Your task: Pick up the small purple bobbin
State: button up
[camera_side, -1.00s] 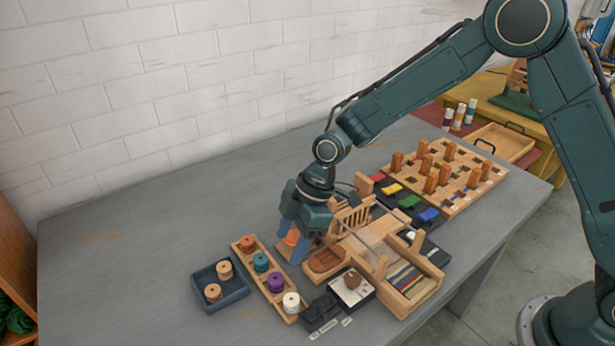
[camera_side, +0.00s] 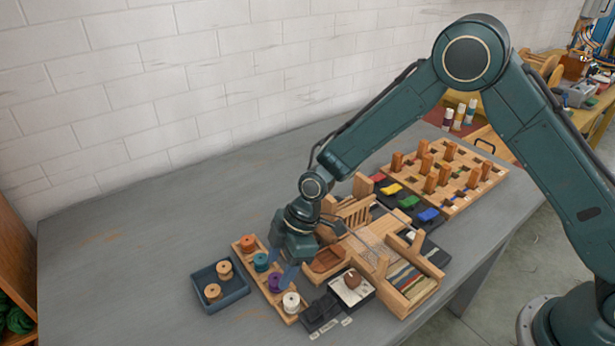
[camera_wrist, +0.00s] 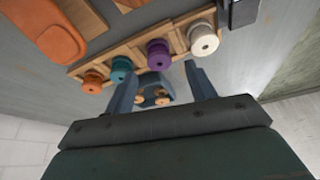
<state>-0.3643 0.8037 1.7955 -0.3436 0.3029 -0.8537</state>
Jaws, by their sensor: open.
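The small purple bobbin (camera_side: 275,282) stands in a wooden rack (camera_side: 290,317) with an orange bobbin (camera_side: 248,244), a teal bobbin (camera_side: 261,262) and a white bobbin (camera_side: 291,302). In the wrist view the purple bobbin (camera_wrist: 158,53) sits between the teal bobbin (camera_wrist: 121,69) and the white bobbin (camera_wrist: 203,38). My gripper (camera_side: 287,272) is low over the rack, beside the purple bobbin, and hides part of it in the side view. In the wrist view my gripper (camera_wrist: 160,85) has its two fingers spread with nothing held. The purple bobbin shows just beyond the gap between them.
A blue tray (camera_side: 234,299) with wooden bobbins stands left of the rack. A pegboard (camera_side: 467,203) is at the back right. The table's left side is clear.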

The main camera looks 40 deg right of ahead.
jog(key=shift+x, duration=1.55)
jog(key=c, duration=1)
jog(key=shift+c, duration=0.2)
jog(key=shift+r, duration=0.15)
notch_tip(320, 180, up, 20)
notch_tip(320, 180, up, 5)
send_over(274, 278)
jog(key=shift+s+d, duration=0.1)
jog(key=shift+d, duration=0.2)
